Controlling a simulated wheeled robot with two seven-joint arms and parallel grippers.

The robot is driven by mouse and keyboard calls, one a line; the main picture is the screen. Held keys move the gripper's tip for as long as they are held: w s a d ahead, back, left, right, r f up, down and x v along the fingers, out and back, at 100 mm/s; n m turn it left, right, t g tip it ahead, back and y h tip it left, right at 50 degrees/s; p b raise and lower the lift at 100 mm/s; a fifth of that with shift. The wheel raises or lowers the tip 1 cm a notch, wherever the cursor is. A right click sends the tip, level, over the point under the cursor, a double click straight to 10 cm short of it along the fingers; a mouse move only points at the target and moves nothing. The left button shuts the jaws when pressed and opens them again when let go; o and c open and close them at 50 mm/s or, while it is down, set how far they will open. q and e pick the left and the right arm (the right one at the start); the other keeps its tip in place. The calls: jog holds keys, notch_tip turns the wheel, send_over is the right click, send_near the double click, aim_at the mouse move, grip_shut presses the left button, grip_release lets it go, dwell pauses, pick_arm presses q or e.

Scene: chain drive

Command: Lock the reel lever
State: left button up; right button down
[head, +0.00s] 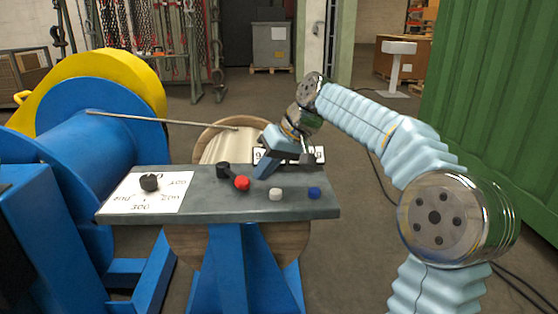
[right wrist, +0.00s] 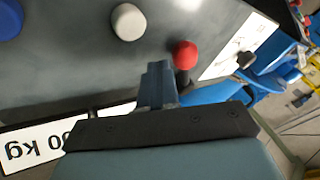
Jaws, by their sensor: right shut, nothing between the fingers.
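A grey console (head: 130,210) carries a row of knobs: black (head: 222,170), red (head: 241,183), white (head: 275,193) and blue (head: 314,192). Another black knob (head: 149,182) stands on a white label at the left. I cannot tell which of these is the reel lever. My right gripper (head: 264,171) is shut and empty, at the console's far edge behind the red and white knobs. In the right wrist view its closed fingers (right wrist: 158,82) point toward the console, apart from the red knob (right wrist: 185,55) and the white knob (right wrist: 129,22). My left gripper is out of view.
A blue reel (head: 75,150) with a yellow guard (head: 130,70) stands at the left. A thin rod or line (head: 160,119) runs from it to a wooden drum (head: 210,132) behind the console. A weight plate (right wrist: 40,145) lies beside my gripper. A green container (head: 500,100) stands right.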

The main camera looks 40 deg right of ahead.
jog(key=shift+a+f, duration=0.1)
jog(key=shift+a, duration=0.35)
jog(key=shift+a, duration=0.1)
